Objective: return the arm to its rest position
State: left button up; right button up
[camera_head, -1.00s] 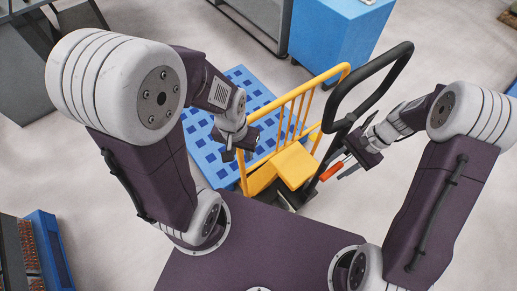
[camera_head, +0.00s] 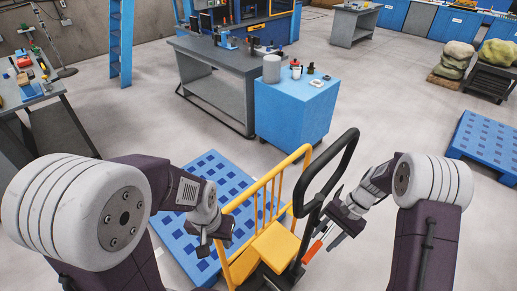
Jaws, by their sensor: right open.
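My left gripper (camera_head: 212,243) hangs over the blue slatted pallet (camera_head: 176,243), left of the yellow-railed cart. Its small fingers point down, and I cannot tell whether they are apart. My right gripper (camera_head: 337,240) is open, to the right of the cart's black handle. An orange-red grip (camera_head: 312,251) shows close beside its fingers; I cannot tell whether they touch. Both arms are bent at the elbow and reach inward from the two sides.
The yellow-railed cart (camera_head: 272,242) with its black loop handle (camera_head: 346,160) stands between the grippers. A blue cabinet (camera_head: 293,112) and a grey workbench (camera_head: 215,85) stand beyond. Another blue pallet (camera_head: 487,146) lies at right. Floor right of the cabinet is open.

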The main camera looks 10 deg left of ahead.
jog(key=r, duration=0.1)
jog(key=w, duration=0.1)
jog(key=r, duration=0.1)
jog(key=shift+w+a+r+t, duration=0.15)
jog(key=shift+a+r+t, duration=0.1)
jog(key=shift+r+t, duration=0.05)
jog(key=s+d+r+n+t+h, duration=0.3)
jog(key=s+d+r+n+h, duration=0.1)
jog(key=s, duration=0.7)
jog(key=shift+d+n+t, duration=0.3)
jog(key=shift+d+n, duration=0.45)
jog(key=shift+n, duration=0.25)
jog(key=shift+s+r, duration=0.1)
